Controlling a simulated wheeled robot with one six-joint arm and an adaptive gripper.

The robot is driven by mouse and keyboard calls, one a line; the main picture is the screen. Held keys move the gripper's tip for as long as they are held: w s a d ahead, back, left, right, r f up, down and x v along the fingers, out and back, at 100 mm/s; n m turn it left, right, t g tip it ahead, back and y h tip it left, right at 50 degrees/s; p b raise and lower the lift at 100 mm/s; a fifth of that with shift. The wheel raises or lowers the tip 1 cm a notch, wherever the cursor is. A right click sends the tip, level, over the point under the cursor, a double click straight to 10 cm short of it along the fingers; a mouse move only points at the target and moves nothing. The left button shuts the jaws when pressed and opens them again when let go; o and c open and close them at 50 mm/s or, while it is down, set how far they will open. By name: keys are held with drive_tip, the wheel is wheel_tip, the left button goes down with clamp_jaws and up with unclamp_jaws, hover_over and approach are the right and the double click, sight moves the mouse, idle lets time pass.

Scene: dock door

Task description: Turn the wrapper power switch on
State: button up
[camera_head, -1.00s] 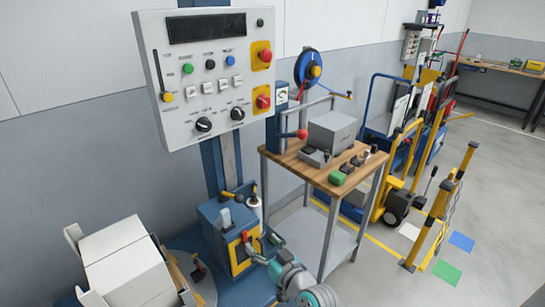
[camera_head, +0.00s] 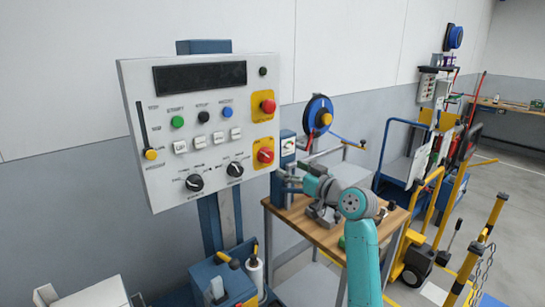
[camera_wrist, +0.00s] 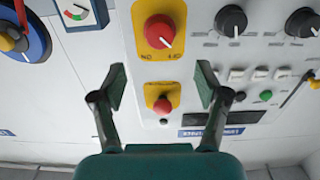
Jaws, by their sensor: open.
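The wrapper control panel (camera_head: 215,130) is a light grey box on a blue column at the left. A red rotary switch with a white pointer line on a yellow plate (camera_head: 265,155) sits at its right edge; I take it for the power switch. It also shows in the wrist view, where the switch (camera_wrist: 160,32) is beyond my fingertips, its pointer slanting. A red mushroom button (camera_head: 268,106) on another yellow plate is above it; the button (camera_wrist: 163,106) shows between my fingers in the wrist view. My gripper (camera_wrist: 161,80) is open and empty, facing the panel, apart from the switch.
Black knobs (camera_head: 235,170), white rockers and coloured buttons share the panel. A blue reel (camera_head: 318,115) and a gauge (camera_head: 288,146) are just right of it. A wooden-topped table (camera_head: 320,235) stands below my arm. Carts and yellow posts (camera_head: 480,250) stand further right.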

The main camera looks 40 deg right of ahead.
sight(269, 157)
drive_tip(key=w, duration=1)
drive_tip(key=shift+w+a, duration=0.15)
drive_tip(key=shift+w, duration=0.2)
drive_tip(key=c, duration=1.2)
